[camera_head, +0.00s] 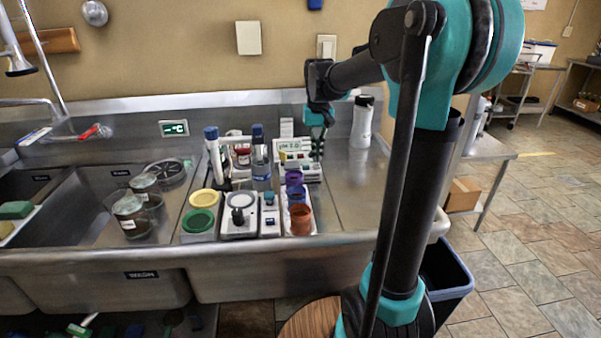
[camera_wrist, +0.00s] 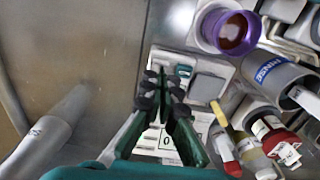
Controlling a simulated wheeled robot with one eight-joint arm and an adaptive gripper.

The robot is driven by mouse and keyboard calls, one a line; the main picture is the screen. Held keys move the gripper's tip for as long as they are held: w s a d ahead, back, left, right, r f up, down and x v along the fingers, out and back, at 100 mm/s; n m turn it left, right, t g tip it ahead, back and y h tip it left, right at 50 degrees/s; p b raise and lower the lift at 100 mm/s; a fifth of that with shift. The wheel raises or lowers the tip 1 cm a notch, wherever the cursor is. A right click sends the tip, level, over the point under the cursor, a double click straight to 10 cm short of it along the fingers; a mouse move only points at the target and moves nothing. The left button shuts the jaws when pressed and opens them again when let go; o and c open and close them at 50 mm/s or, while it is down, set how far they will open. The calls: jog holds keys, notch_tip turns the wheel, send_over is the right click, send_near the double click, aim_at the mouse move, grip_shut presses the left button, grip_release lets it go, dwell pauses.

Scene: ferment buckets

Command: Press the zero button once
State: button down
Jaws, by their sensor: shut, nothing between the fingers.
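My gripper (camera_head: 318,155) is shut and empty, pointing down over a white bench device (camera_head: 302,170) at the back of the counter. In the wrist view the closed fingertips (camera_wrist: 162,78) are over the same device (camera_wrist: 197,66). It has a square grey pad (camera_wrist: 209,87), a small teal part (camera_wrist: 183,71) just right of the fingertips, and a display (camera_wrist: 167,143) showing a 0. I cannot read which part is the zero button; the fingers hide some of the device. I cannot tell whether the tips touch it.
A purple cup (camera_wrist: 228,30) with brown liquid and a RINSE bottle (camera_wrist: 275,75) stand close by. A scale (camera_head: 239,224) and colored cups are nearer the front.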

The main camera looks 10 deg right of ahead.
jog(key=shift+f, duration=1.15)
jog(key=shift+r, duration=3)
jog(key=c, duration=2.2)
grip_release()
